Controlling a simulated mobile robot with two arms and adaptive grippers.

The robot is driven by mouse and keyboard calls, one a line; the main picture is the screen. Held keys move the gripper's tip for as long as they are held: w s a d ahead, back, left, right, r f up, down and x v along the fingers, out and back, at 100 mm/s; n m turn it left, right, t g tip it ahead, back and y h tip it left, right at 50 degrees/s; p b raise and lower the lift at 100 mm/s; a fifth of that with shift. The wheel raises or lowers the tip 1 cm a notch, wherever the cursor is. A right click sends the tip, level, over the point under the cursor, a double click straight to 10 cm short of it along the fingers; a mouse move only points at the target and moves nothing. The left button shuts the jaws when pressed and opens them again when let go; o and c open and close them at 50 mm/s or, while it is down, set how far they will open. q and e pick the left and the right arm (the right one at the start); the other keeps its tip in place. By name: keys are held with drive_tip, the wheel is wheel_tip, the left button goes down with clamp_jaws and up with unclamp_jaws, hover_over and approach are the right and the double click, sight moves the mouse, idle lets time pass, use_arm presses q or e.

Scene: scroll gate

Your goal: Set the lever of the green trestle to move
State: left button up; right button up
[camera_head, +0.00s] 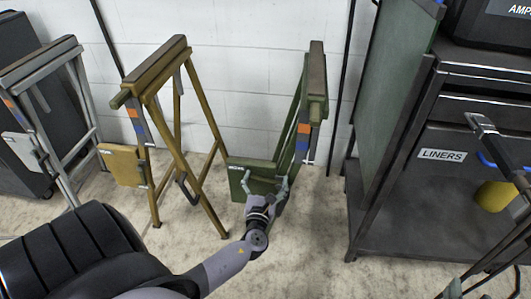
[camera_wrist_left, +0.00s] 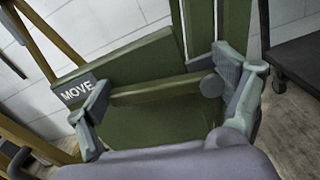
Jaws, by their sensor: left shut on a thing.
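My left gripper (camera_head: 264,184) is at this plate. In the left wrist view the plate (camera_wrist_left: 128,58) carries the word MOVE near its left corner. An olive lever bar (camera_wrist_left: 150,91) with a round knob (camera_wrist_left: 212,85) lies across it. My left gripper (camera_wrist_left: 160,88) has one finger near the MOVE label and the other against the knob end, closed on the lever.
A yellow trestle (camera_head: 162,75) stands open to the left, with a grey trestle (camera_head: 76,103) beyond it. A dark cart (camera_head: 420,195) labelled LINERS stands at the right, beside a green panel (camera_head: 392,85). The floor in front of the green trestle's right side is clear.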

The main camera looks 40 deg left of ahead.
use_arm(q)
drive_tip(key=shift+a+r, duration=0.1)
drive_tip(key=shift+r, duration=0.05)
drive_tip(key=o, duration=1.5)
drive_tip(key=v, duration=1.2)
